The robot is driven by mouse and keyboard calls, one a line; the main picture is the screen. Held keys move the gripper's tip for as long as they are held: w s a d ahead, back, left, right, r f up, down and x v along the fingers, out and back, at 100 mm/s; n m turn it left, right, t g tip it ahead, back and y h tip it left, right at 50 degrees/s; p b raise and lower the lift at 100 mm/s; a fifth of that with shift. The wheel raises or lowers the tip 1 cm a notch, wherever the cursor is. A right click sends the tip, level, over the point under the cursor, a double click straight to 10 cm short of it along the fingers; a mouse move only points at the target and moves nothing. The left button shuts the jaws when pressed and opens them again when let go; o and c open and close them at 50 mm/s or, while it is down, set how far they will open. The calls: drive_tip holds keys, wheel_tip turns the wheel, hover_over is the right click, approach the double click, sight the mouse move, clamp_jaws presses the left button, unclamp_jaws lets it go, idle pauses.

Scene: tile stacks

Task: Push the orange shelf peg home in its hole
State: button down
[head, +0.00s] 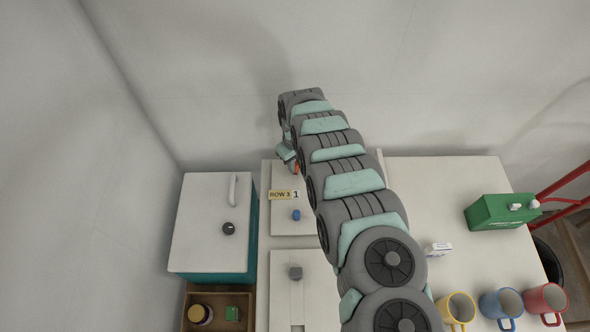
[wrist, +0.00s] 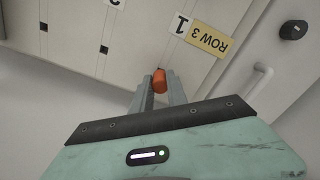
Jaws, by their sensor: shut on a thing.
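The orange shelf peg (wrist: 160,82) is between the fingertips of my gripper (wrist: 158,88) in the wrist view. The fingers are shut on it, and its rounded end shows past the tips. In the head view only a sliver of the orange peg (head: 297,169) shows beside my arm, near the top of the white panel with the ROW 3 label (head: 280,195). My gripper (head: 289,157) is mostly hidden there by my own arm. In the wrist view a numbered panel with small dark slots (wrist: 104,50) lies beyond the peg. I cannot tell whether the peg touches a hole.
A green box (head: 495,211) and several mugs (head: 457,309) stand right. The white tabletop between is mostly clear.

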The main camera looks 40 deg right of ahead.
drive_tip(key=shift+r, duration=0.1)
drive_tip(key=shift+r+p, duration=1.35)
drive_tip(key=shift+r, duration=0.1)
drive_tip(key=shift+r, duration=0.1)
drive_tip(key=shift+r+p, duration=1.2)
drive_tip(key=shift+r, duration=0.25)
drive_tip(key=shift+f, duration=0.1)
